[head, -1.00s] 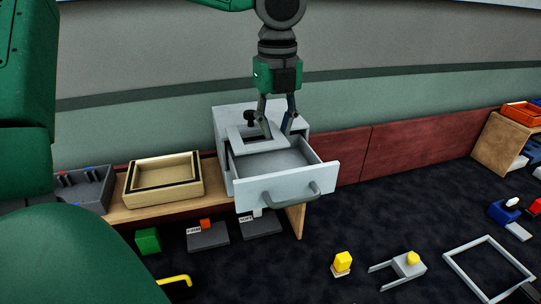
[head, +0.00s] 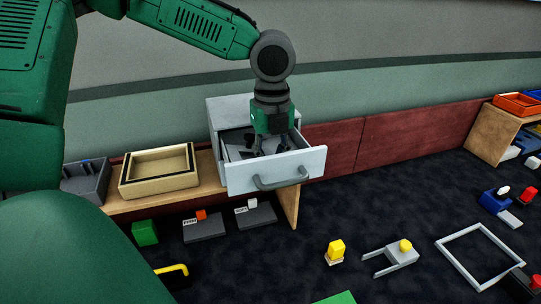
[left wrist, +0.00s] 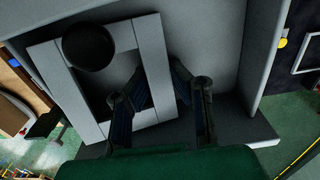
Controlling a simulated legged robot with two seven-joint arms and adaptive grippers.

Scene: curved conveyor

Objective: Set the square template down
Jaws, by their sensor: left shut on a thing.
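The square template (left wrist: 153,48) is a flat light grey frame with an open middle, seen in the left wrist view. My left gripper (head: 268,152) is down inside the open grey drawer (head: 276,171). In the left wrist view my left gripper (left wrist: 160,85) is shut on the template's near right bar, one finger on each side. A dark round knob (left wrist: 88,47) overlaps the template's left part. The template lies low over the drawer floor; I cannot tell whether it touches. In the head view it is mostly hidden in shadow behind the gripper. My right gripper is not in view.
The grey cabinet stands on a wooden bench (head: 126,207). A cream tray (head: 128,181) and a grey bin (head: 88,183) are to its left. Yellow-topped pieces (head: 336,248) and a larger grey square frame (head: 456,232) lie on the dark surface to the right.

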